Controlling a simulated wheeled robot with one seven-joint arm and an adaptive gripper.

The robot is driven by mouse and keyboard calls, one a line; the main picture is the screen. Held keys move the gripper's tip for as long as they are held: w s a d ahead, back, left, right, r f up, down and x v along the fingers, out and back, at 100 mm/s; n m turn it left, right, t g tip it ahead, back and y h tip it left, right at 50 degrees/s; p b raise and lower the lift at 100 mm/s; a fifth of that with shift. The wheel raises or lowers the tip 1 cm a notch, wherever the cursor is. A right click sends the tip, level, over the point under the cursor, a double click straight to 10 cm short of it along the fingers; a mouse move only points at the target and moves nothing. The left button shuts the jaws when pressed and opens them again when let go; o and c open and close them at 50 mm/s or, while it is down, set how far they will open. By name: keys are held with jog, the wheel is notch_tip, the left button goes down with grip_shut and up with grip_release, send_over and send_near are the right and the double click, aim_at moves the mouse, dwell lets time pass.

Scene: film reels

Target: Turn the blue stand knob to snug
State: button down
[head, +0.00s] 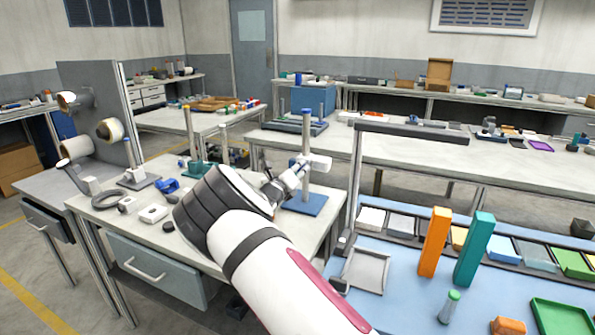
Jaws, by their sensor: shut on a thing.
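The blue stand has a flat blue base (303,203), a grey upright post (306,140) with a blue cap, and a pale clamp block (319,162) partway up. It stands upright on the grey-white workbench. My gripper (299,171) reaches in from the front left and is at the clamp, left of the post. Its fingers are shut on the small knob there. The knob is mostly hidden by the fingers, so its angle cannot be told.
A green-based stand (196,168) and a grey-based stand (139,181) stand left on the bench. A blue clamp part (167,185) lies near them. A dark-topped metal frame (411,132) rises to the right, beside orange (434,242) and teal (474,250) blocks.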

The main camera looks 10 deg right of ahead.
dwell(0.4)
jog(key=c, duration=1.2)
grip_release()
jog(key=shift+c, duration=0.2)
jog(key=shift+s+a, duration=0.1)
jog(key=v, duration=1.1)
jog(key=shift+s+a, duration=0.2)
jog(key=shift+s, duration=0.15)
